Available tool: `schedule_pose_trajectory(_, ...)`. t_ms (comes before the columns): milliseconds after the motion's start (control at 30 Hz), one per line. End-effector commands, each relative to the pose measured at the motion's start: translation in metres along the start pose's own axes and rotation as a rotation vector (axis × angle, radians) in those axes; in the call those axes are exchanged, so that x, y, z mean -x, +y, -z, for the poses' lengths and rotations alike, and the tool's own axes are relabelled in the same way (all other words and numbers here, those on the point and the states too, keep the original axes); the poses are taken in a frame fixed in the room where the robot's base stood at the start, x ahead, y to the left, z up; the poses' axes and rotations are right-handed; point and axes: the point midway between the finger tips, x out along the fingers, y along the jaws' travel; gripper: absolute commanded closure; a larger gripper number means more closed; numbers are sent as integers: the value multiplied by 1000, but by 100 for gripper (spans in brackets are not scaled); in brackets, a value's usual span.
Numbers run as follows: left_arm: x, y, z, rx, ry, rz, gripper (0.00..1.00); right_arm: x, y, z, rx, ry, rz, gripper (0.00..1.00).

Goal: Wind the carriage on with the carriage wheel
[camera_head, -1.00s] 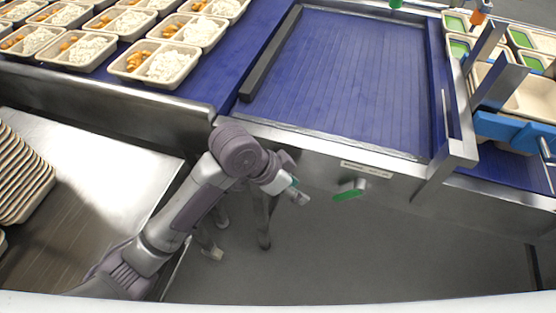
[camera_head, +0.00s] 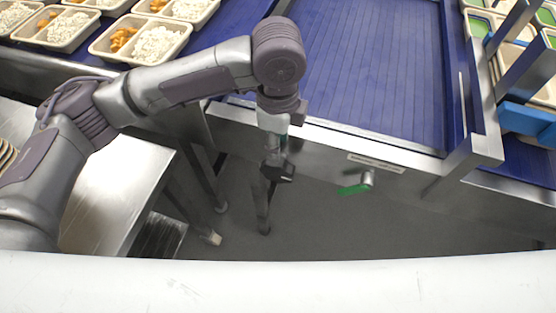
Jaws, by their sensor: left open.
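A small crank with a green grip (camera_head: 354,189) and a metal hub sits on the steel front of the conveyor, below a label plate; I take it for the carriage wheel. My left gripper (camera_head: 280,174) hangs in front of the conveyor face, left of the green grip and apart from it. It is open, empty and points down; its fingers are small and dark in this view. A steel frame with upright plates and a blue part (camera_head: 527,122) stands over the belt at the right; I cannot tell whether it is the carriage. My right gripper is not in view.
The blue belt (camera_head: 375,60) is bare in the middle. Filled trays (camera_head: 140,40) of rice and orange food stand at the upper left. Trays with green compartments (camera_head: 480,25) are at the upper right. A steel table (camera_head: 110,190) is at the left. Floor below the crank is clear.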

Motion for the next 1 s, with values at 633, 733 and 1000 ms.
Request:
schedule_pose_trajectory(633,-84,0,0,0,2,1,58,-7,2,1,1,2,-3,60)
schedule_pose_trajectory(733,-84,0,0,0,2,2,58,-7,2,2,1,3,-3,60)
schedule_pose_trajectory(1000,-83,0,0,0,1,1,87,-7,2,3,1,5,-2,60)
